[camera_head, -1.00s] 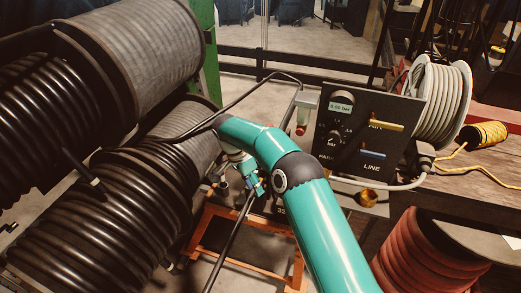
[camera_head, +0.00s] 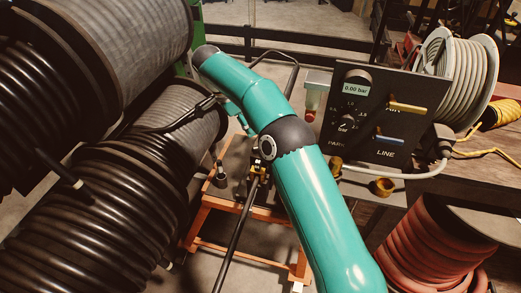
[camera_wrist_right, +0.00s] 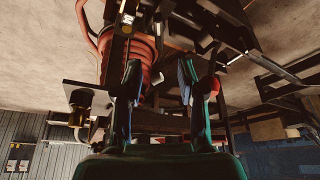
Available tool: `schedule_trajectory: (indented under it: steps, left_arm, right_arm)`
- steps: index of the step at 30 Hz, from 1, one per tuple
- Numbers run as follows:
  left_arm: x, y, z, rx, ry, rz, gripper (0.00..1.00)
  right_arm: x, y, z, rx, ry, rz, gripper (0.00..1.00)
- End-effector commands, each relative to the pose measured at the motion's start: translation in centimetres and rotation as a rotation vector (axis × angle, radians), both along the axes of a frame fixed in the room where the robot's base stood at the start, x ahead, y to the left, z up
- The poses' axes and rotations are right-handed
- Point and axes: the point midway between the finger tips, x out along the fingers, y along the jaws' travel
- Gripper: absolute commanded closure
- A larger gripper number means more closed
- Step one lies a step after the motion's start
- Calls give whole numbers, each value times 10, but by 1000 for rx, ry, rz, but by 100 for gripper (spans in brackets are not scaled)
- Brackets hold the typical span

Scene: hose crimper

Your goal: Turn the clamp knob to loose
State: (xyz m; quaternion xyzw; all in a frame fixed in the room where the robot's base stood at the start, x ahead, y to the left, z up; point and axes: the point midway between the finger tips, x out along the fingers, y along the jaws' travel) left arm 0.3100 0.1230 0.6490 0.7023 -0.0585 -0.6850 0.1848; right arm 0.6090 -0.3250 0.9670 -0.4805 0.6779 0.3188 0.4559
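I cannot surely tell which part is the clamp knob. A small dark knob-like part (camera_head: 221,176) stands on the grey bench plate left of my right arm. My right arm crosses the middle of the head view and bends down at its far end; its gripper (camera_head: 244,126) is mostly hidden behind it there. In the right wrist view, my right gripper (camera_wrist_right: 160,84) has its two fingers apart with nothing held between them. A red round part (camera_wrist_right: 212,85) shows near the right finger; I cannot tell if they touch. My left gripper is not in view.
A black panel (camera_head: 363,92) with a 0.00 bar display, yellow and blue levers and a dial stands right of my arm. Black hose reels (camera_head: 115,190) fill the left. A red hose coil (camera_head: 430,245) is at lower right. An orange stand (camera_head: 195,228) supports the bench.

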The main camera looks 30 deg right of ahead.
Motion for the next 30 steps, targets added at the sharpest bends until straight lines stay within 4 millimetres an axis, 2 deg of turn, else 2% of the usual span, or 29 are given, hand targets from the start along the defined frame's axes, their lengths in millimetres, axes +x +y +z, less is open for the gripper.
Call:
schedule_trajectory:
  steps: [1, 6, 15, 27, 28, 30]
  left_arm:
    - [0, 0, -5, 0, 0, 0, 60]
    - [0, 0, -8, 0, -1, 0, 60]
    - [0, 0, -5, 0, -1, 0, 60]
    - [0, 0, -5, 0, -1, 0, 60]
    - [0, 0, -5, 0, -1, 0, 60]
    - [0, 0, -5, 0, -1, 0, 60]
  right_arm:
    - [-3, -6, -13, 1, 6, -2, 60]
    - [-9, -19, -45, 2, 7, -3, 60]
    - [-14, -34, -85, 1, 7, -1, 60]
    - [-15, -37, -93, 1, 6, -1, 60]
    - [-15, -37, -93, 1, 6, -1, 62]
    - [-15, -37, -93, 1, 6, -1, 74]
